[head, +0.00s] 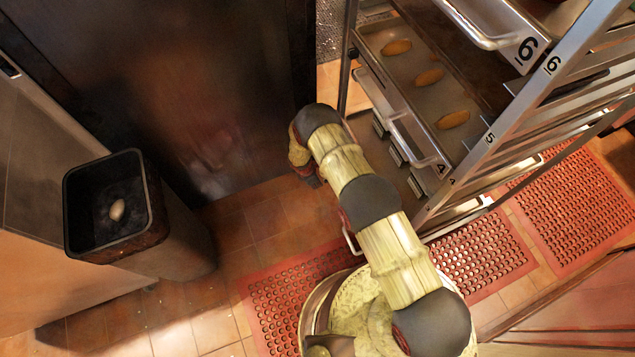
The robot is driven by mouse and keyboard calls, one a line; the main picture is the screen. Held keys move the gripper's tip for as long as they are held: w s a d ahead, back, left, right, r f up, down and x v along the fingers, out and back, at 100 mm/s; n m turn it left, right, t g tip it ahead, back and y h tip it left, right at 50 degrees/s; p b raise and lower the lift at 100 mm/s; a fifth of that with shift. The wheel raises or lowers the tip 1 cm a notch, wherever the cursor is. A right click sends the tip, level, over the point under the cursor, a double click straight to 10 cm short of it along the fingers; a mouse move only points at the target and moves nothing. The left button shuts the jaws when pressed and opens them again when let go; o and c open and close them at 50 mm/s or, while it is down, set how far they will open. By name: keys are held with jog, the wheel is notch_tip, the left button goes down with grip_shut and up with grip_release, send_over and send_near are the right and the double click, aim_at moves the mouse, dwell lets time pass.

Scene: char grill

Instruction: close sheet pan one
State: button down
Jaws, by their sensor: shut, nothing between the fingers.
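The metal sheet-pan rack (525,100) stands at the right, with number labels on its post and pan fronts. I cannot read a label for sheet pan one. A thin metal handle (349,240) shows low down, just left of my arm; it may belong to a low pan, but I cannot tell which one. My arm reaches up from the bottom and bends down in front of the rack's left side. My gripper is hidden behind or beneath the arm, so its contact with any pan cannot be seen.
Pan 4 (398,115) has a front handle; several brown oval items lie near it. Pan 6 (490,25) is higher up. A black bin (80,225) stands at the left. Red perforated mats (485,255) cover the floor. Tiled floor (250,225) is clear left of my arm.

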jog(key=w+d+f+b, duration=0.2)
jog(key=d+f+b, duration=0.1)
jog(key=d+f, duration=0.2)
jog(key=shift+f, duration=0.35)
